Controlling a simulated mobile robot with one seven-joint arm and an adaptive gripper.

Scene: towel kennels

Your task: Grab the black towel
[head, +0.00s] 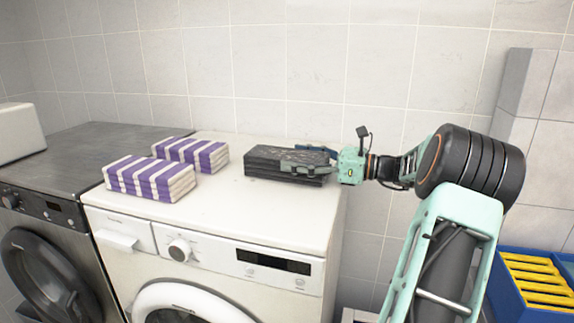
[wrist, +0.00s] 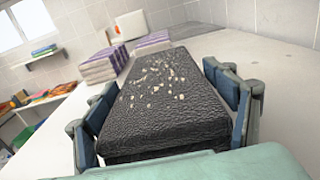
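The black towel (head: 270,160) is a folded, dark textured stack lying flat on the right part of the white washing machine's top. In the wrist view the black towel (wrist: 160,95) fills the middle, with pale flecks on its upper face. My gripper (head: 308,160) comes in from the right, with one finger along the towel's near side and the other along its far side. In the wrist view the fingers of my gripper (wrist: 160,100) flank the towel left and right, very close to its sides. I cannot tell whether they press on it.
Two purple-and-white striped towel stacks (head: 150,178) (head: 192,152) lie left of the black towel on the white washing machine (head: 235,215). A grey machine (head: 85,150) stands left. A blue crate with yellow slats (head: 538,283) is at lower right. The top between the towels is clear.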

